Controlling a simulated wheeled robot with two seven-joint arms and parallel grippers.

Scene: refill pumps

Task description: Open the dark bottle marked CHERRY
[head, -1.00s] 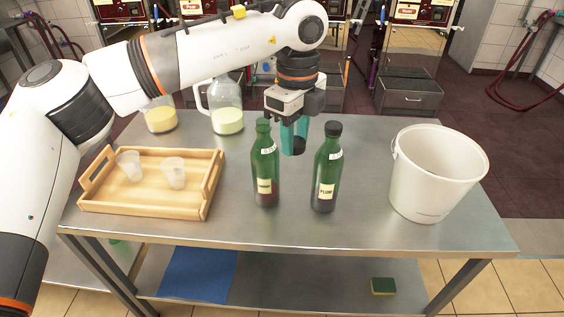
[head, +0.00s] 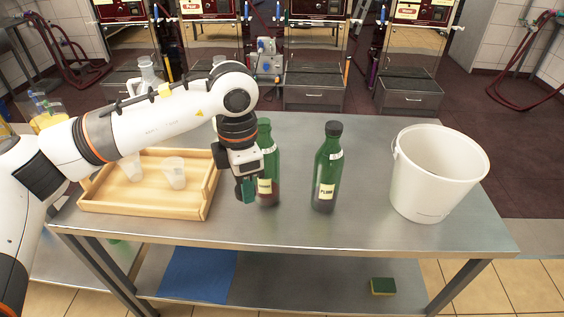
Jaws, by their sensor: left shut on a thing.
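Two dark green bottles stand upright on the steel table. The left bottle (head: 268,165) has a green, uncapped neck; its label is too small to read surely and partly covered by my gripper. The right bottle (head: 327,168) wears a black cap (head: 333,128), and its label seems to read PLUM. My left gripper (head: 246,192) is in front of and just left of the left bottle, pointing down, shut on a small dark thing that looks like a bottle cap, mostly hidden by the fingers. I cannot tell whether the gripper touches the bottle. My right gripper is not in view.
A wooden tray (head: 150,207) with two clear cups (head: 174,172) lies left of my gripper, partly under my arm. A white bucket (head: 435,175) stands at the right. The table (head: 370,228) is clear between the right bottle and the bucket, and along the front.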

